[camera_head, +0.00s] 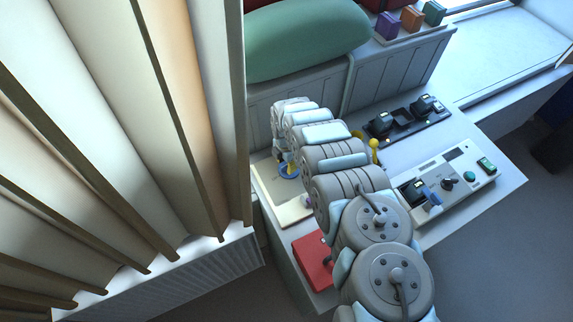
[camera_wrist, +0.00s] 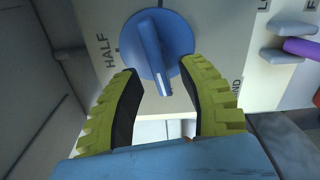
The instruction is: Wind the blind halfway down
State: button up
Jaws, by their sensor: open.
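In the wrist view a round blue knob (camera_wrist: 157,45) with a raised bar grip sits on a pale panel (camera_wrist: 225,50). The bar runs nearly up and down in the picture, with a pale mark at its lower end. The word HALF stands left of the knob; a partly hidden word ending in "IND" is at lower right. My gripper (camera_wrist: 160,72) is open, its yellow-green fingers on either side of the knob's lower part. I cannot tell whether they touch it.
A purple part (camera_wrist: 301,47) between grey pieces is right of the knob. In the head view, tall beige slats (camera_head: 90,100) fill the left. A red box (camera_head: 312,260) is close to my arm; a control unit (camera_head: 450,180) and black device (camera_head: 410,120) are to the right.

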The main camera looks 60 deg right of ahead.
jog(key=shift+d+f, duration=0.1)
jog(key=shift+f, duration=0.55)
grip_shut()
